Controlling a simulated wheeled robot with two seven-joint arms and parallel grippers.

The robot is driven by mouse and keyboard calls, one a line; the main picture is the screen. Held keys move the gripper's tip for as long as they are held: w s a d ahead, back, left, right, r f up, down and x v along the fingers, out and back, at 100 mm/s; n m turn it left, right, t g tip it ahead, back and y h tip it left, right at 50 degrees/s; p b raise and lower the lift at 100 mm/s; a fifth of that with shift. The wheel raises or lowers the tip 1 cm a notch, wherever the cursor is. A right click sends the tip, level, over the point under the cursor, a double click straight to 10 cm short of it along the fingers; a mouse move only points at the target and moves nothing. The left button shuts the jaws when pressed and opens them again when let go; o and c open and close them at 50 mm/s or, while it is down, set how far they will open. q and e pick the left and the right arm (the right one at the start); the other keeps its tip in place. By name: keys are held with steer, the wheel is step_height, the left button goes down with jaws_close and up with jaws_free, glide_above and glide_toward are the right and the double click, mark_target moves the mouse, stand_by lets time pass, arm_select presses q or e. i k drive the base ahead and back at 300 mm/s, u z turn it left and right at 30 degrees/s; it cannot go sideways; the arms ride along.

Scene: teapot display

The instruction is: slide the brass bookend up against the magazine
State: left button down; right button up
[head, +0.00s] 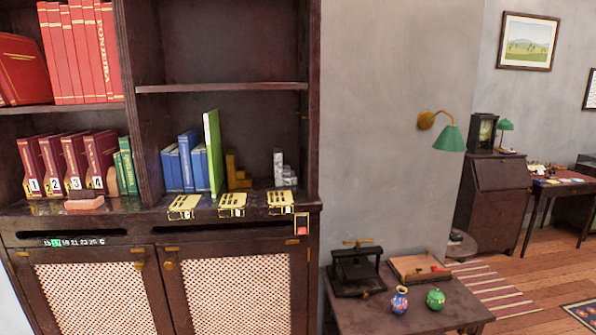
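The brass bookend (237,172), a stepped golden-brown block, stands on the lower right shelf of the bookcase. The tall thin bright green magazine (213,155) stands just left of it, leaning slightly. The bookend is very close to the magazine's right side; I cannot tell whether they touch. Blue books (187,163) stand upright to the left of the magazine. Neither of my grippers is in view.
A grey stepped bookend (284,170) stands right of the brass one, with bare shelf between them. The bookcase's right side panel (313,110) bounds the bay. A low table (420,315) with vases stands lower right.

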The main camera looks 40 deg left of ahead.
mark_target(237, 178)
steer(key=z, duration=0.6)
steer(key=k, duration=0.8)
steer(key=z, duration=0.6)
steer(key=i, duration=1.2)
steer(key=u, duration=0.7)
steer(key=i, duration=0.9)
steer(key=u, duration=1.55)
steer(key=i, duration=0.5)
steer(key=u, duration=0.4)
